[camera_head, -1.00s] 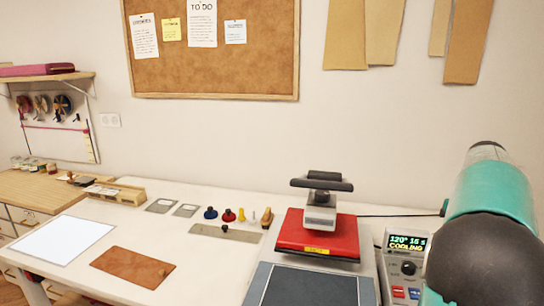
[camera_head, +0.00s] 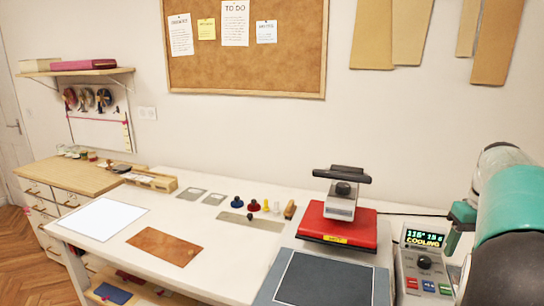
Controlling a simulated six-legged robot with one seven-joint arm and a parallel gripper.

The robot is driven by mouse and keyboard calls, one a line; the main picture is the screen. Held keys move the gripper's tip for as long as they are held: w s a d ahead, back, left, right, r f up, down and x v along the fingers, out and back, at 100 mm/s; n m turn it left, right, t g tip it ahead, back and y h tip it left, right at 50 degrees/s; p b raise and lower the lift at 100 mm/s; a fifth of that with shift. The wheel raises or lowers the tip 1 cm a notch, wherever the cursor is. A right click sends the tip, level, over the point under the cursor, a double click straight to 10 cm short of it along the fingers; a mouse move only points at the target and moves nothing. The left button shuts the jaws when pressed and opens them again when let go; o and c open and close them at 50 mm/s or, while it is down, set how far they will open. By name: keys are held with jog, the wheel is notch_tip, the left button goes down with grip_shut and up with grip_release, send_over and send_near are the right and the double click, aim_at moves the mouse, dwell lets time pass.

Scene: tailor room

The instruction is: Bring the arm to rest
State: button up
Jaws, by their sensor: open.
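My arm (camera_head: 510,205), teal with a dark joint and a pale grey cap, fills the lower right edge of the head view. A small teal piece, seemingly part of my gripper (camera_head: 458,228), shows at its left side, above and beside the control box. The rest of the gripper is hidden behind the arm. The jaws are open, and nothing is seen held in them.
The white table (camera_head: 215,245) bears a red heat press (camera_head: 335,225), a control box (camera_head: 424,262) reading COOLING, a leather piece (camera_head: 165,247), a white sheet (camera_head: 103,219) and several small stamps. A cork board (camera_head: 245,65) hangs on the wall.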

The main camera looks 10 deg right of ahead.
jog(key=a+r+n+t, duration=0.1)
jog(key=a+t, duration=0.1)
jog(key=a, duration=1.8)
jog(key=s+a+f+t, duration=0.1)
jog(key=s+a+f, duration=0.1)
jog(key=a, duration=0.3)
jog(key=s+a+f+t, duration=0.1)
jog(key=s+a+f, duration=0.1)
jog(key=s+a, duration=0.2)
jog(key=s+a+f+n, duration=0.1)
jog(key=s+a+f, duration=0.1)
jog(key=a, duration=0.6)
jog(key=shift+s+t, duration=0.4)
jog(key=shift+s, duration=0.35)
jog(key=shift+f, duration=0.1)
